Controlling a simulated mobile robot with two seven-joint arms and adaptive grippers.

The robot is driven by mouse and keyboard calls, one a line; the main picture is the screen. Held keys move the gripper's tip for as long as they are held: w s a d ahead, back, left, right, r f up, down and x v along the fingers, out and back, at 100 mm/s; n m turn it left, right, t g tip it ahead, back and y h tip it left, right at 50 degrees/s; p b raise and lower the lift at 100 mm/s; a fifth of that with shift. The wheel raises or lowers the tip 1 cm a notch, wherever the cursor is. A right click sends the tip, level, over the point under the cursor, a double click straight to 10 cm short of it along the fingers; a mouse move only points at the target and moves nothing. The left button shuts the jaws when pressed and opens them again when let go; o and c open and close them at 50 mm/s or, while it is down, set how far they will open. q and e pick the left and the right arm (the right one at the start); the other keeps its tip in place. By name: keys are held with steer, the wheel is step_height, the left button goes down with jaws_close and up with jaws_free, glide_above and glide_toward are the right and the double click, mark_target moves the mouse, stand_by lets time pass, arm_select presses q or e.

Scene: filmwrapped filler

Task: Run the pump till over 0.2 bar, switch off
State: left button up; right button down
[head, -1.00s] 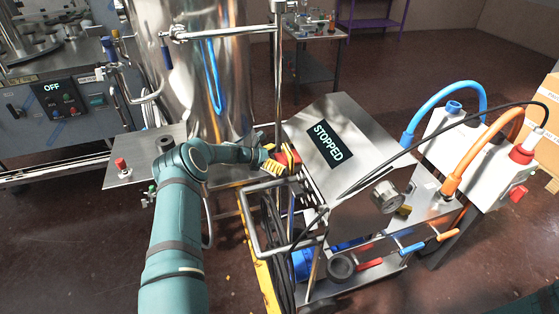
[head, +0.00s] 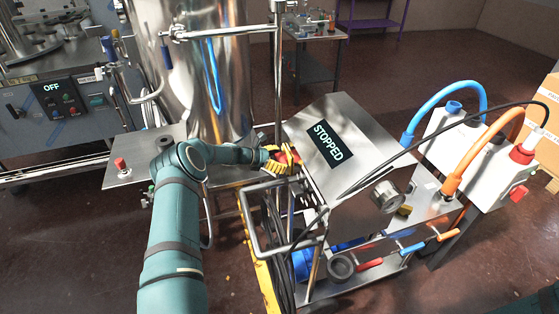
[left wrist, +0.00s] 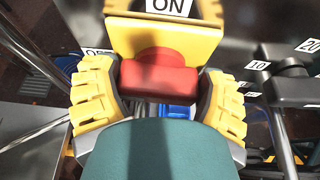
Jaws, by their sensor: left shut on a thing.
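The pump cart's steel control box (head: 365,125) carries a display (head: 328,145) that reads STOPPED. A red switch handle (left wrist: 160,78) on a yellow plate (left wrist: 165,38) shows in the left wrist view, with an ON label (left wrist: 169,7) above it and a partly hidden OFF label to the left. My left gripper (head: 280,158) is at the left side of the box. Its yellow fingers, seen in the left wrist view (left wrist: 158,100), are shut around the red handle. My right gripper is not in view. No pressure reading can be made out.
A black knob (left wrist: 293,85) with 10 and 20 marks sits right of the switch. A metal tube frame (head: 262,245) and hanging cables are below my arm. Blue (head: 440,100) and orange hoses (head: 480,150) rise at right. A steel tank (head: 195,70) stands behind.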

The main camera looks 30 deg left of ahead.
arm_select(q)
steer(key=shift+s+f+m+t+y+b, duration=0.2)
steer(key=shift+m+t+y+b, duration=0.3)
steer(key=shift+m+b, duration=0.45)
steer(key=m+b, duration=0.1)
steer(key=b, duration=0.1)
steer(key=m+t+y+b, duration=0.1)
steer(key=b, duration=0.1)
steer(key=m+t+b, duration=0.1)
steer(key=b, duration=0.1)
steer(key=shift+s+d+f+m+y, duration=0.1)
steer(key=shift+d+f+m+y, duration=0.15)
steer(key=shift+m+y, duration=0.1)
steer(key=shift+m+b, duration=0.3)
steer(key=shift+b, duration=0.2)
steer(key=shift+m+t+b, duration=0.3)
steer(key=shift+m, duration=0.1)
steer(key=shift+r+m+t+y, duration=0.1)
steer(key=shift+m+t+y, duration=0.15)
steer(key=shift+m+t, duration=0.25)
steer(key=m+t, duration=0.1)
steer(key=m, duration=0.2)
steer(key=shift+m, duration=0.3)
steer(key=shift+d+t, duration=0.1)
steer(key=shift+t, duration=0.2)
